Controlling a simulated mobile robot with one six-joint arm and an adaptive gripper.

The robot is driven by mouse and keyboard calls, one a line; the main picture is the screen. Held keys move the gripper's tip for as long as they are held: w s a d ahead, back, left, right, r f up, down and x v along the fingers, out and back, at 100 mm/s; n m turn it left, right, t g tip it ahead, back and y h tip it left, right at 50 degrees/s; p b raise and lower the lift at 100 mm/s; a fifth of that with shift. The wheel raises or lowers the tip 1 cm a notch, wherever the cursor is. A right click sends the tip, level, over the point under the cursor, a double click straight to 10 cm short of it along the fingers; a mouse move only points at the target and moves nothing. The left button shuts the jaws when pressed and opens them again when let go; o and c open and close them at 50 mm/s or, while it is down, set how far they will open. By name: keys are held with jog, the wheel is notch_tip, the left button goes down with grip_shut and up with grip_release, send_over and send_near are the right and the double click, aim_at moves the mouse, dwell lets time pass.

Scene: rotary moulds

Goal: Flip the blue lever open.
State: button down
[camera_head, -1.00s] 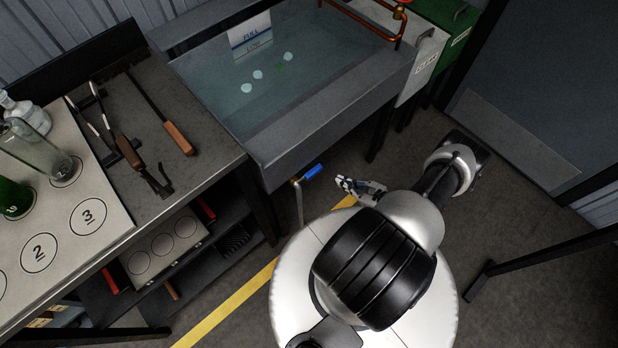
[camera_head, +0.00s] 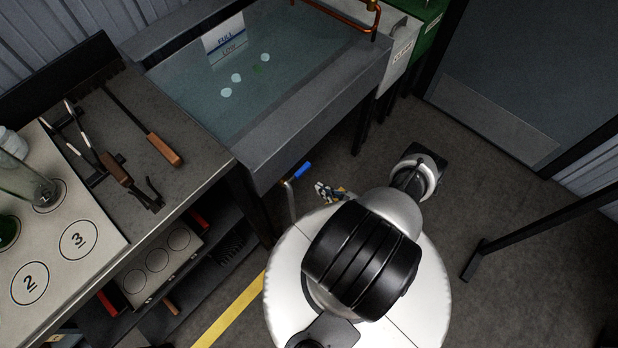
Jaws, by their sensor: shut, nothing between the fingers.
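The blue lever (camera_head: 302,170) sits on a brass valve at the front of the water tank (camera_head: 310,105), above a thin pipe (camera_head: 291,200) that runs down. The lever slants up to the right. My gripper (camera_head: 321,188) is low beside it, just right of and below the lever in the picture. It looks small here, and its fingers are shut and empty. I see a gap between the fingertips and the lever in the picture, but depth is hard to judge. My arm hides part of the floor behind the gripper.
A workbench (camera_head: 200,165) with tongs (camera_head: 130,180), a brush (camera_head: 140,115) and numbered circles stands at the left. Its shelf holds a mould tray (camera_head: 158,262). A green bin (camera_head: 428,25) and a black floor stand (camera_head: 540,232) are at the right.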

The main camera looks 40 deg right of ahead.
aim_at(297, 175)
jog(key=d+b+x, duration=0.1)
jog(key=b+x, duration=0.1)
jog(key=x, duration=0.5)
jog(key=shift+w+a+r, duration=0.1)
jog(key=shift+a+r, duration=0.15)
jog(key=shift+r, duration=0.7)
jog(key=shift+a+r, duration=0.25)
jog(key=shift+r, duration=0.7)
jog(key=shift+r+p, duration=0.1)
jog(key=shift+p, duration=0.2)
